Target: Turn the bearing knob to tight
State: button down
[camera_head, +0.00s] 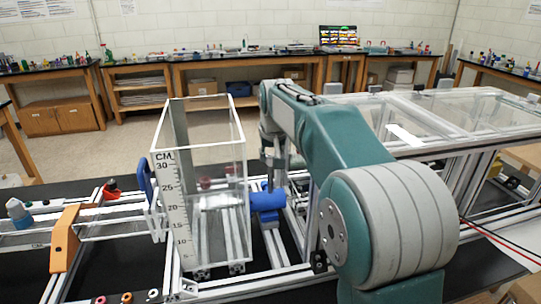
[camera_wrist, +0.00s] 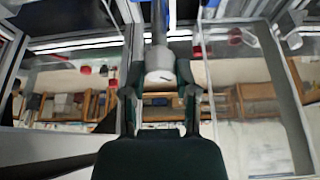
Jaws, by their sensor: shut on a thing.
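My gripper (camera_head: 272,163) reaches down beside the clear tank's right wall, just above a blue cylinder (camera_head: 267,201). In the wrist view, the two dark fingers of my gripper (camera_wrist: 163,50) stand on either side of a grey, round knob (camera_wrist: 160,68). I take this to be the bearing knob. Its pale end carries a short dark mark, and the fingers are shut on it. In the head view the knob is hidden or too small to tell. I cannot read a tight or loose setting.
The clear tank (camera_head: 198,185) with a centimetre scale stands close on the left of my gripper. Metal extrusion rails (camera_head: 120,218) and an orange bracket (camera_head: 65,238) lie further left. A glass-topped extrusion frame (camera_head: 445,115) fills the right. Open floor shows behind the tank.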

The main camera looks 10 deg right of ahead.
jog(key=shift+f, duration=0.15)
jog(key=shift+c, duration=1.9)
grip_release()
jog(key=v, duration=1.2)
jog(key=shift+w+a, duration=0.1)
jog(key=shift+w, duration=0.05)
